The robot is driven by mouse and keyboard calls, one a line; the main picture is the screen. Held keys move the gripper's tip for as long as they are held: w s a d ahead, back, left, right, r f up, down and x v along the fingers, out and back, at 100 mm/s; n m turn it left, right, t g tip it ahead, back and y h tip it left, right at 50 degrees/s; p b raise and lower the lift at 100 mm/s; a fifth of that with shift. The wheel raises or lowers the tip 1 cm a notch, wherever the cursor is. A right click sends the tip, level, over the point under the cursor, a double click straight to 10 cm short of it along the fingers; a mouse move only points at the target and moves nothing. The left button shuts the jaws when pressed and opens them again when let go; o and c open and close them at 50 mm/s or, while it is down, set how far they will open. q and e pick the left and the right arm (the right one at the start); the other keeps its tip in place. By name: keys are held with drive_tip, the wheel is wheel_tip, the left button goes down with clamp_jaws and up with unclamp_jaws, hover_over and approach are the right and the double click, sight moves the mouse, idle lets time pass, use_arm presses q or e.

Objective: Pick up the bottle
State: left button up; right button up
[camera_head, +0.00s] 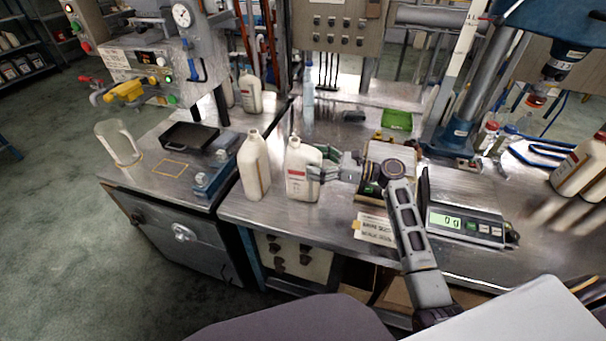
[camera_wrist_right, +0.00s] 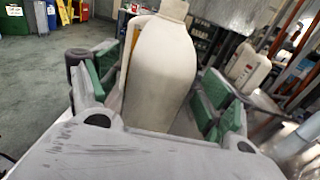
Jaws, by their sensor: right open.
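A white bottle with a red and white label (camera_head: 300,180) stands upright on the metal workbench in the head view. My right gripper (camera_head: 318,165) is at its right side, fingers open and pointing left. In the right wrist view a cream bottle (camera_wrist_right: 160,75) fills the space between the open green-padded fingers of my right gripper (camera_wrist_right: 150,95). I cannot tell whether the pads touch it. A second white bottle (camera_head: 254,165) stands just left of the labelled one. My left gripper is not in view.
A digital scale (camera_head: 465,224) sits on the bench at right. A clear jug (camera_head: 117,143) and black tray (camera_head: 189,137) are on the left cabinet. A blue-tinted bottle (camera_head: 308,103) and green tray (camera_head: 397,120) stand behind. More bottles (camera_head: 580,168) are at far right.

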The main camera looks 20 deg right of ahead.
sight(304, 159)
drive_tip(key=shift+x, duration=1.9)
drive_tip(key=shift+r, duration=0.15)
drive_tip(key=c, duration=1.3)
drive_tip(key=shift+c, duration=0.2)
drive_tip(key=shift+r+p, duration=0.5)
drive_tip(key=shift+r, duration=4.5)
